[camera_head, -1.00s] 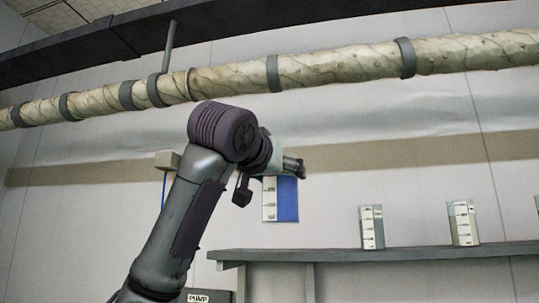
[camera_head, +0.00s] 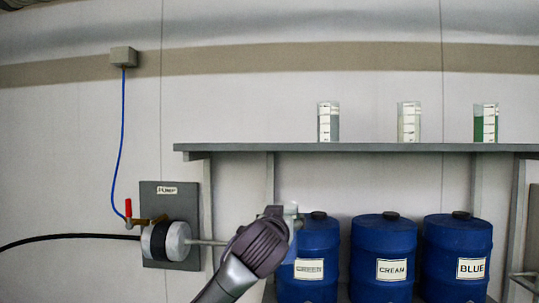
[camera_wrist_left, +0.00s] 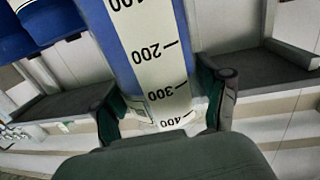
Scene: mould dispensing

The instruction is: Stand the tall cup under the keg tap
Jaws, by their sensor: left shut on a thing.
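The tall cup (camera_wrist_left: 155,50) fills the middle of the left wrist view. It has a white scale strip with numbers up to 400 and blue sides. My left gripper (camera_wrist_left: 164,92) is shut on it, one finger on each side. In the head view the gripper (camera_head: 287,213) is in front of the left keg, and my arm mostly hides the cup. Three blue kegs stand under the shelf: a left one (camera_head: 311,245) with a partly hidden label, CREAM (camera_head: 383,242) and BLUE (camera_head: 457,240). No keg tap shows clearly. My right gripper is out of view.
A grey shelf (camera_head: 350,147) above the kegs carries three scaled cups, one of them green (camera_head: 486,124). A pump (camera_head: 170,241) with a red-handled valve (camera_head: 128,208) and pipe is on the wall at left. A grey frame stands at the right edge.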

